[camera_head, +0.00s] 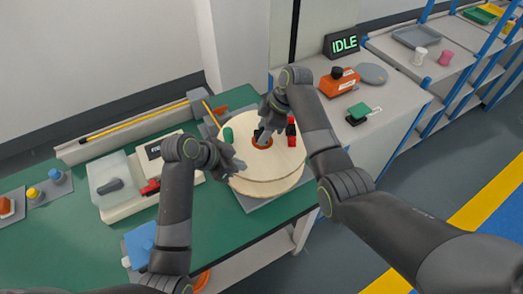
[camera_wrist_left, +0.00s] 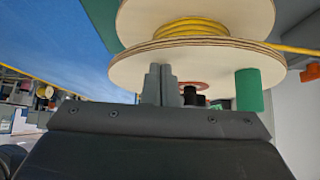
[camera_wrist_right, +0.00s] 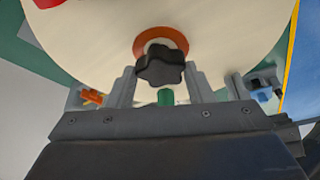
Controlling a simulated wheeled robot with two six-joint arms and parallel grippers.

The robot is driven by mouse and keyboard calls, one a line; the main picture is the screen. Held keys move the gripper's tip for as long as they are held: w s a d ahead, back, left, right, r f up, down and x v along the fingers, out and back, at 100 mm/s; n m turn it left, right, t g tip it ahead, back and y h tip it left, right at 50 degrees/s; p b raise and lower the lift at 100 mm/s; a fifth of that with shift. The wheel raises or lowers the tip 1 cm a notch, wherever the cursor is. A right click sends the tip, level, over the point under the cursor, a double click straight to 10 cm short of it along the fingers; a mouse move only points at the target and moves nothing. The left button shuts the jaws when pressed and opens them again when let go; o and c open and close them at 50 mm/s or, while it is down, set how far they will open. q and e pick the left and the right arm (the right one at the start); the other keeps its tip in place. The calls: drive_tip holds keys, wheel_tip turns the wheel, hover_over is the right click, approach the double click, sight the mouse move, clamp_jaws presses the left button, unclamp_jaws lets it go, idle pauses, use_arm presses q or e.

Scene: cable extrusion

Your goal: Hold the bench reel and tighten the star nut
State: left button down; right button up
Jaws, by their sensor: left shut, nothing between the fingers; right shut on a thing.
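The bench reel (camera_head: 282,165) stands on the green bench, with pale wooden flanges and, in the left wrist view (camera_wrist_left: 265,58), yellow cable wound between them. The black star nut (camera_wrist_right: 160,66) sits at the reel's centre over an orange ring (camera_wrist_right: 176,41). My right gripper (camera_wrist_right: 163,88) is shut on the star nut, one finger on each side; in the head view the hand hides most of the nut. My left gripper (camera_head: 236,165) is shut and empty at the left of the reel. Its fingers (camera_wrist_left: 161,84) overlap the flange in view; I cannot tell whether they touch it.
A green peg (camera_head: 227,135) and a red part (camera_head: 291,133) stand on the reel's face. A pale box with a red part (camera_head: 150,187) lies left of my left gripper. A side table (camera_head: 390,95) holds an orange device (camera_head: 340,82) and an IDLE display (camera_head: 344,43).

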drive_tip(key=m, duration=0.2)
drive_tip(key=m+t, duration=0.1)
drive_tip(key=shift+s+a+f+m, duration=0.15)
drive_tip(key=shift+s+m, duration=0.15)
drive_tip(key=shift+m, duration=0.1)
drive_tip(key=m+t, duration=0.1)
drive_tip(key=m, duration=0.2)
drive_tip(key=shift+m+t+h, duration=0.3)
drive_tip(key=shift+h, duration=0.1)
drive_tip(key=m+t+h, duration=0.1)
drive_tip(key=m, duration=0.2)
drive_tip(key=shift+m, duration=0.3)
drive_tip(key=m+h, duration=0.1)
drive_tip(key=m, duration=0.2)
drive_tip(key=shift+t, duration=0.3)
drive_tip(key=o, duration=0.9)
drive_tip(key=shift+w+d, duration=0.1)
drive_tip(key=shift+d, duration=0.1)
